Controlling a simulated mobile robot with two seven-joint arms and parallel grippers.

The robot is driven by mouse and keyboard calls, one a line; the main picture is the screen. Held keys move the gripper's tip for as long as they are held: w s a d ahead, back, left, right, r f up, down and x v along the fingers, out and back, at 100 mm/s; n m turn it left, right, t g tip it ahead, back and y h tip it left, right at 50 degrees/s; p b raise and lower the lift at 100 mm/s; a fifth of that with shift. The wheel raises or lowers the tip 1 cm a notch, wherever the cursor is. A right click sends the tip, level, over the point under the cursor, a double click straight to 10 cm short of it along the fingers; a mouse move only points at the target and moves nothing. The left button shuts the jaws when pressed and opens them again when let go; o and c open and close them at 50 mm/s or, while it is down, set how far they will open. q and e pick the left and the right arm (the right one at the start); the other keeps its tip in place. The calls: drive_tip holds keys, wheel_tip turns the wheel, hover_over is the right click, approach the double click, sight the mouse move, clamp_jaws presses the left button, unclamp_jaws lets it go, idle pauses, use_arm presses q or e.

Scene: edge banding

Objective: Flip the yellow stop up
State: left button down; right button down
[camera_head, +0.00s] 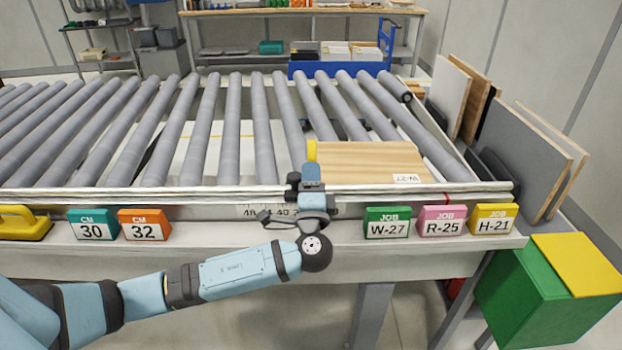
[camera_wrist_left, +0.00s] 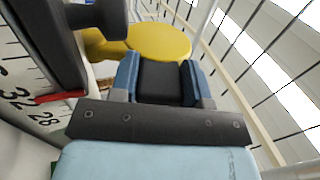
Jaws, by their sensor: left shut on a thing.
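The yellow stop (camera_head: 311,150) stands upright at the front edge of the roller table, against the left end of a wooden board (camera_head: 362,157). In the left wrist view the yellow stop (camera_wrist_left: 158,40) shows as a rounded yellow plate just beyond the fingertips. My left gripper (camera_head: 310,172) is at the stop from the front; in the wrist view its blue and black fingers (camera_wrist_left: 160,75) are shut on it. The fingers hide the stop's lower part, and the exact contact is hard to see. My right gripper is not in view.
A ruler scale (camera_head: 266,212) runs along the front rail; a red pointer (camera_wrist_left: 60,97) shows in the wrist view. Numbered blocks, including a teal one (camera_head: 92,225) and a green one (camera_head: 387,223), line the front ledge. Grey rollers (camera_head: 232,130) extend behind. Panels (camera_head: 520,150) lean at right.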

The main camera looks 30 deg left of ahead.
use_arm(q)
drive_tip(key=c, duration=0.8)
unclamp_jaws()
drive_tip(key=shift+a, duration=0.1)
drive_tip(key=shift+o, duration=1)
drive_tip(key=b+v, duration=0.1)
drive_tip(key=v, duration=1.2)
drive_tip(key=shift+s, duration=0.3)
drive_tip(key=shift+f, duration=0.1)
drive_tip(key=shift+f, duration=0.1)
